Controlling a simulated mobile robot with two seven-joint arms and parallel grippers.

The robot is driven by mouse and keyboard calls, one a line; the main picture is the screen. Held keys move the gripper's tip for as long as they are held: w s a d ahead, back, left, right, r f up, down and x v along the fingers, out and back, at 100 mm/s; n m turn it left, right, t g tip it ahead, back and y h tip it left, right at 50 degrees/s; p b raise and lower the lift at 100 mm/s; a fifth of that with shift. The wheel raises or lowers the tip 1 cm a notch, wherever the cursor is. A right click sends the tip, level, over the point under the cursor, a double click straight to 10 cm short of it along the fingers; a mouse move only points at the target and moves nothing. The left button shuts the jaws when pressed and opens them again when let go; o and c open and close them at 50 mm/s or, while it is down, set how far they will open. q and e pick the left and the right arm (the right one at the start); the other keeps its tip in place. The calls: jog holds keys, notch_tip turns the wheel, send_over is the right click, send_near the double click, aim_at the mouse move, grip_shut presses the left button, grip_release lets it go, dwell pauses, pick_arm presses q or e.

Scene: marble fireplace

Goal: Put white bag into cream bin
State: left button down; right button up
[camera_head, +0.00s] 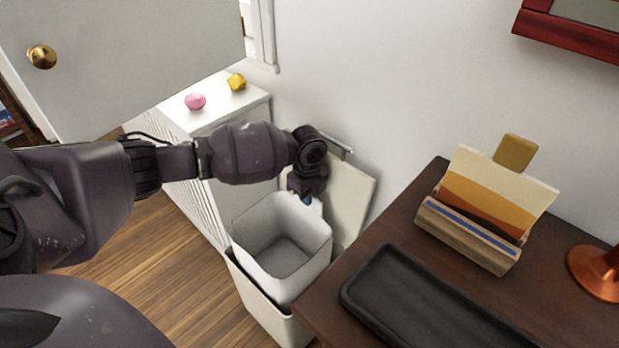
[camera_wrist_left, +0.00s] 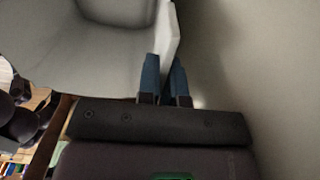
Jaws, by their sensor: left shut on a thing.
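The white bag (camera_head: 252,223) is an open, stiff-looking, box-shaped liner with an empty inside. Its lower part is inside the cream bin (camera_head: 262,306), and its upper part stands well above the bin's rim. The bin's lid (camera_head: 352,200) is raised against the wall behind. My left gripper (camera_head: 307,199) is shut on the bag's far rim, pointing down. In the left wrist view, the blue fingertips (camera_wrist_left: 164,78) pinch the bag's thin wall (camera_wrist_left: 167,40) between them. The bag's underside is hidden inside the bin. My right gripper is not in view.
A dark wooden table (camera_head: 330,300) with a black tray (camera_head: 420,305), a card holder (camera_head: 467,238) and a copper object (camera_head: 598,270) stands close right of the bin. A white cabinet (camera_head: 215,115) bearing pink and yellow objects is behind left. Wooden floor (camera_head: 175,255) is clear.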

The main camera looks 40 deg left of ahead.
aim_at(308, 209)
pick_arm(q)
notch_tip(308, 209, down, 6)
jog(key=b, duration=0.2)
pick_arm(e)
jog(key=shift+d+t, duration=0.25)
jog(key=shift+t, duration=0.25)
pick_arm(q)
jog(key=shift+f, duration=0.1)
jog(key=c, duration=1.2)
grip_release()
jog(key=shift+r, duration=0.3)
notch_tip(308, 209, up, 9)
jog(key=p, duration=0.3)
jog(key=shift+w+f+p, duration=0.15)
jog(key=shift+p, duration=0.15)
jog(key=shift+r+p, duration=0.3)
jog(key=shift+r, duration=0.5)
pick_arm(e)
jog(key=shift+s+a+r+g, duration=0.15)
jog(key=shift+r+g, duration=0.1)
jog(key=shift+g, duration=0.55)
pick_arm(q)
jog(key=shift+f, duration=0.1)
